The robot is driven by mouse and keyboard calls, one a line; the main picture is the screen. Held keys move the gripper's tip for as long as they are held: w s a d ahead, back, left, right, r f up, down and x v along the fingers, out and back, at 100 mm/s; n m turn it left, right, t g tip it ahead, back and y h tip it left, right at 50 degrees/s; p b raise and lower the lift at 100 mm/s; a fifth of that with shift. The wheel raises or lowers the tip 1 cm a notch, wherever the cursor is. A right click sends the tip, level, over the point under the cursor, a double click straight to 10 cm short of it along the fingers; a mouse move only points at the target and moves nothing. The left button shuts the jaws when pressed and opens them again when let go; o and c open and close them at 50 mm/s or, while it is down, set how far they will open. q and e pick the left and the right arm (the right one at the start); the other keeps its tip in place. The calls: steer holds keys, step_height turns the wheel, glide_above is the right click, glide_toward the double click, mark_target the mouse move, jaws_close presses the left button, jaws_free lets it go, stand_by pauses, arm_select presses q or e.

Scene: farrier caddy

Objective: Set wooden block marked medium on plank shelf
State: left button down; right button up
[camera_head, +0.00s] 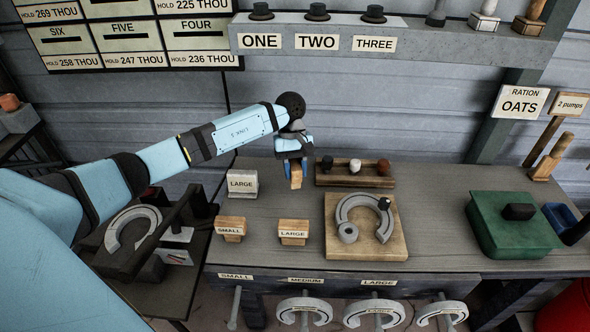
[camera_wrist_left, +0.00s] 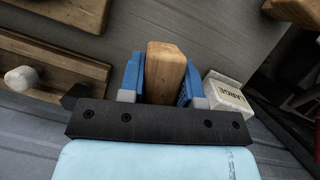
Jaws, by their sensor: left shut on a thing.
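My left gripper (camera_head: 294,170) is shut on a wooden block (camera_head: 296,179), held above the back part of the workbench. In the left wrist view the block (camera_wrist_left: 165,72) sits between the blue finger pads, its marking not visible. Two wooden blocks stand at the bench's front, one marked SMALL (camera_head: 231,227) and one marked LARGE (camera_head: 293,231), with a gap between them. A white block marked LARGE (camera_head: 243,183) stands behind them, left of the held block. I cannot tell for sure which surface is the plank shelf. My right gripper is not in view.
A wooden tray with three knobs (camera_head: 354,180) lies just right of the gripper. A wooden board (camera_head: 366,246) holds a horseshoe (camera_head: 344,212). A green box (camera_head: 512,228) stands at right. A grey shelf (camera_head: 430,45) is above. Horseshoes hang below the front edge.

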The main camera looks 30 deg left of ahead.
mark_target(295, 185)
arm_select(q)
step_height(295, 185, down, 4)
steer(key=b, duration=0.3)
steer(key=shift+f, duration=0.1)
steer(key=shift+f+b, duration=0.2)
steer(key=shift+b, duration=0.25)
steer(key=shift+f, duration=0.25)
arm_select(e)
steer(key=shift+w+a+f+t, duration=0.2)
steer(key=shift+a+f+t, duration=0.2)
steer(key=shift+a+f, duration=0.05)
arm_select(q)
steer(key=shift+f+b, duration=0.45)
steer(key=shift+b, duration=0.2)
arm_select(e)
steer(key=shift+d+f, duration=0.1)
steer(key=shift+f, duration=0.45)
arm_select(q)
steer(key=c, duration=0.7)
jaws_free()
steer(key=shift+c, duration=0.2)
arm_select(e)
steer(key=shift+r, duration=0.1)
